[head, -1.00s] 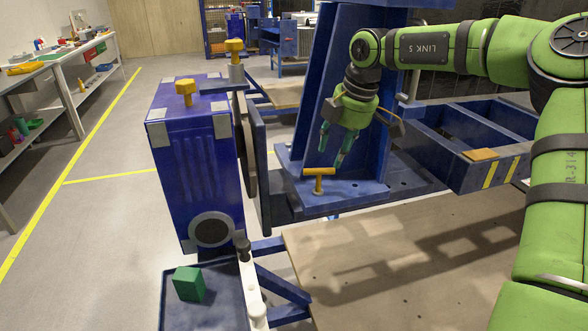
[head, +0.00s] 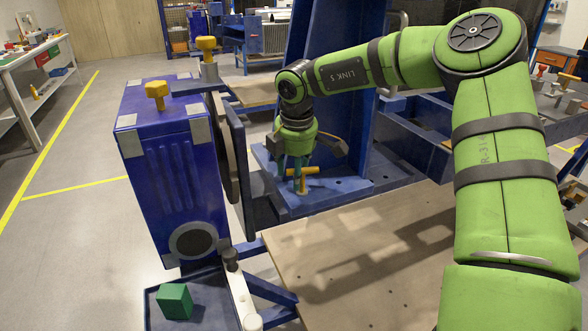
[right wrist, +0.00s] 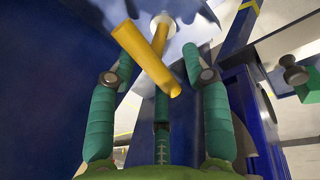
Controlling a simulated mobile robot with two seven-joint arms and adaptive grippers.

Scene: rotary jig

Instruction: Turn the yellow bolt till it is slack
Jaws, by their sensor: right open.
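The yellow bolt (head: 309,171) has a T-shaped handle and stands upright on the blue ledge of the jig in the head view. My right gripper (head: 297,166) is at the bolt's handle, pointing down, and its fingers partly hide the handle. In the right wrist view the bolt's bar (right wrist: 147,57) runs slantwise between the spread green fingers of the right gripper (right wrist: 159,62). The fingers are open, and I cannot tell whether either touches the bar. My left gripper is out of view.
A blue box (head: 170,165) with a yellow knob (head: 157,94) stands left of the ledge. Another yellow knob (head: 206,46) is behind it. A green cube (head: 174,301) lies in the blue tray (head: 215,309). The wooden board (head: 350,262) in front is clear.

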